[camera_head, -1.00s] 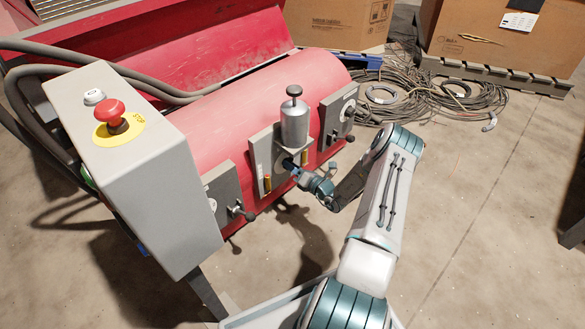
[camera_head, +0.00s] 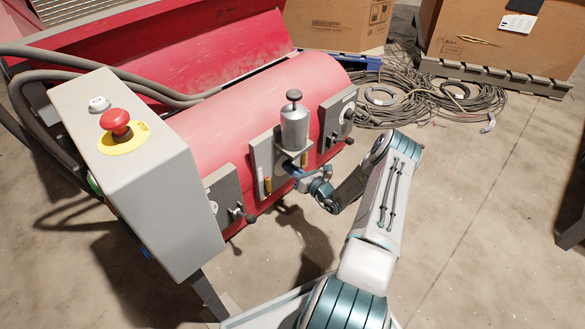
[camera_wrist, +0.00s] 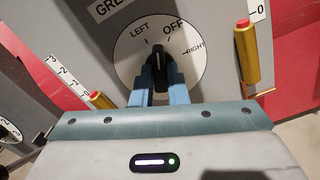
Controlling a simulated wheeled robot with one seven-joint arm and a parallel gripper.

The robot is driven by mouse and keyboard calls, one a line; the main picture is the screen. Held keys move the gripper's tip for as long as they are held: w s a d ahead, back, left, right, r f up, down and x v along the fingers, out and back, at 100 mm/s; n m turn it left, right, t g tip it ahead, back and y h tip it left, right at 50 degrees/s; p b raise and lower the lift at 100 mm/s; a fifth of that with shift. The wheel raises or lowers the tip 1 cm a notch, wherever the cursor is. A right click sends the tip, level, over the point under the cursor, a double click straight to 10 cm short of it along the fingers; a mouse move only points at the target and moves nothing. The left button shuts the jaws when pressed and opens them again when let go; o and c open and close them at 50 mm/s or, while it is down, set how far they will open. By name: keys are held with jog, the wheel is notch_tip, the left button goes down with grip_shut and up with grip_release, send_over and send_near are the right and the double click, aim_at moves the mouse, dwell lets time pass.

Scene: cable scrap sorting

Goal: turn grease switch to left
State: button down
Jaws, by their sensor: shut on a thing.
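The grease switch is a black knob (camera_wrist: 157,66) on a round white dial (camera_wrist: 188,72) marked LEFT, OFF and RIGHT. Its pointer stands between the LEFT and OFF marks in the wrist view. My gripper (camera_wrist: 158,84) is shut on the knob, with a blue finger on either side. In the head view my gripper (camera_head: 300,176) is at the grey grease panel (camera_head: 262,160) below the silver canister (camera_head: 294,128), and it hides the knob there.
Two red-and-gold sliders flank the dial, at left (camera_wrist: 100,99) and right (camera_wrist: 246,55). A grey control box (camera_head: 125,170) with a red emergency button (camera_head: 116,121) stands at left. Other switch panels sit left (camera_head: 225,197) and right (camera_head: 337,120). Open floor lies right of my arm.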

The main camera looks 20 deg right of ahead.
jog(key=shift+n+p, duration=0.7)
jog(key=shift+n, duration=1.6)
jog(key=shift+f, duration=0.1)
jog(key=c, duration=1.4)
grip_release()
jog(key=shift+c, duration=0.2)
jog(key=shift+s, duration=0.1)
jog(key=p+v, duration=0.4)
jog(key=v, duration=0.9)
jog(key=shift+s, duration=0.35)
